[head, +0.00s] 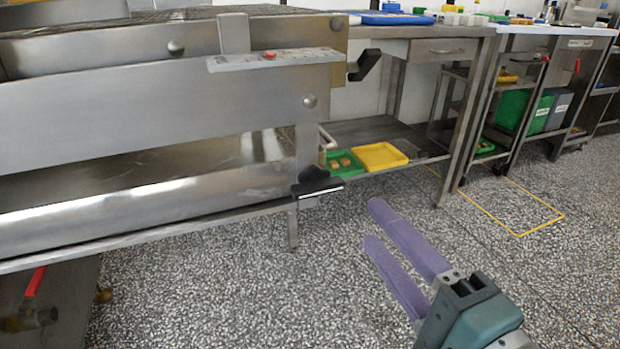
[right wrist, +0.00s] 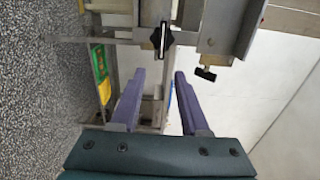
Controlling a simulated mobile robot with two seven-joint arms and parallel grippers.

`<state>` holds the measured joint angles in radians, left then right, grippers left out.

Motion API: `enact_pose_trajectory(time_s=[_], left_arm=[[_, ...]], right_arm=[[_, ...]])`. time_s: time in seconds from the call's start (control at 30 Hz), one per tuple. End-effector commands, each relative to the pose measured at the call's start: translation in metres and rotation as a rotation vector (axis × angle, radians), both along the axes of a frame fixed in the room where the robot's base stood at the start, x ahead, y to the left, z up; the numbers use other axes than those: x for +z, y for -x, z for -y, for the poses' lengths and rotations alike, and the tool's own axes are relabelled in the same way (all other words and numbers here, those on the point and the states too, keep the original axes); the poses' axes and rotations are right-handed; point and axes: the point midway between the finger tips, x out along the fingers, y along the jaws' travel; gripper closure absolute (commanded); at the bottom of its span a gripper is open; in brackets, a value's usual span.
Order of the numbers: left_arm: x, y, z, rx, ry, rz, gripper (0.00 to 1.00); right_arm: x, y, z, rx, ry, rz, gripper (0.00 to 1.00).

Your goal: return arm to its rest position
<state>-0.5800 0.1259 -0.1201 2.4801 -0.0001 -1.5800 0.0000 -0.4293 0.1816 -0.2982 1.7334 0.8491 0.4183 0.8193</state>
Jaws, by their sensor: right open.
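My right gripper (head: 372,224) is in the lower right of the head view, with two purple fingers apart and nothing between them. It is held over the speckled floor, in front of the steel enrober machine (head: 140,90). The right wrist view also shows the open fingers (right wrist: 160,75), with the black knob (right wrist: 162,38) of the machine beyond them. That same kind of black knob (head: 316,185) shows at the machine's lower right corner in the head view. My left gripper is not in view.
A green tray (head: 343,163) with small brown pieces and a yellow tray (head: 380,157) lie on the low shelf. A steel table (head: 440,47) and a cart with green bins (head: 512,110) stand to the right. The speckled floor (head: 330,280) is open. A red-handled valve (head: 35,282) is at lower left.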

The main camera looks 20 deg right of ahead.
Motion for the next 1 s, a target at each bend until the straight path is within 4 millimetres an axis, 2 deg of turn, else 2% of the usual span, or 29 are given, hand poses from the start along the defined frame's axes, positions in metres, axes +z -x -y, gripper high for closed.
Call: enact_pose_trajectory(time_s=[0.2, 0.27, 0.33, 0.47, 0.53, 0.67, 0.77, 0.87, 1.0], left_arm=[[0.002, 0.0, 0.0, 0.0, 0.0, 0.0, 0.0], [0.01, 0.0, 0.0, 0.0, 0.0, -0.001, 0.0], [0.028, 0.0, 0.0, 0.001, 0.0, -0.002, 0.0], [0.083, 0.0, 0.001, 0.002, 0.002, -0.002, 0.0], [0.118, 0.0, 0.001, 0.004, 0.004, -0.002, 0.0], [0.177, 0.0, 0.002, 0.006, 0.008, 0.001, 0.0], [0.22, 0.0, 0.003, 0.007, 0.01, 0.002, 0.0], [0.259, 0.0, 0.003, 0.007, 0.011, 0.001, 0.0], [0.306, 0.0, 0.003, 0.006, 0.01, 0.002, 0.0]], right_arm=[[0.002, 0.0, -0.001, 0.004, 0.004, -0.002, 0.55], [0.011, -0.001, -0.005, 0.023, 0.022, -0.008, 0.55], [0.03, -0.001, -0.016, 0.076, 0.074, -0.027, 0.55], [0.082, 0.005, -0.049, 0.259, 0.28, -0.096, 0.55], [0.111, 0.014, -0.064, 0.376, 0.44, -0.146, 0.55], [0.153, 0.038, -0.075, 0.578, 0.754, -0.258, 0.55], [0.182, 0.061, -0.066, 0.713, 0.983, -0.369, 0.55], [0.209, 0.086, -0.046, 0.83, 1.181, -0.494, 0.55], [0.251, 0.123, -0.009, 0.966, 1.385, -0.685, 0.55]])
